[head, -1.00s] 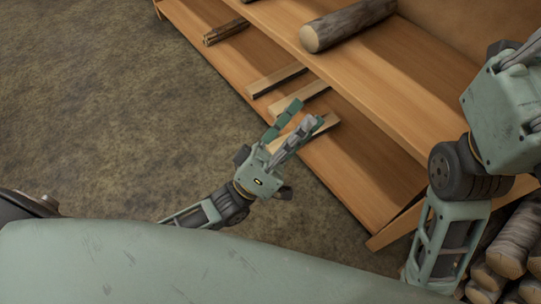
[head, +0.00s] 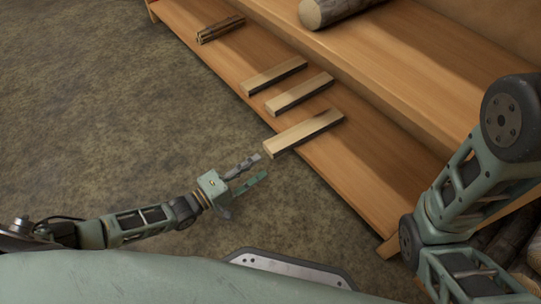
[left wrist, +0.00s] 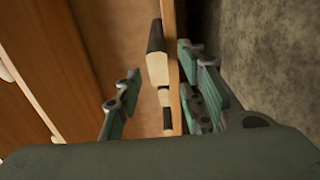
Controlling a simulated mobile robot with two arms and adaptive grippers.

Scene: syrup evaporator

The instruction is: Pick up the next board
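Three pale boards lie apart on the lower wooden shelf (head: 350,185) in the head view: a near one (head: 303,133) with its end at the shelf's front edge, a middle one (head: 299,93) and a far one (head: 273,76). My left gripper (head: 262,167) is open and empty, just off the front edge, close to the near board and apart from it. In the left wrist view, a board (left wrist: 157,68) with a dark end shows between the spread fingers (left wrist: 160,92), with other pieces partly visible beyond it. My right arm shows at the right; its gripper is out of frame.
A small bundle of brown sticks (head: 221,29) lies farther along the lower shelf. A log (head: 330,10) rests on the upper shelf (head: 400,75), which overhangs behind the boards. Stacked logs (head: 515,245) stand at the lower right. The floor (head: 120,100) at left is clear.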

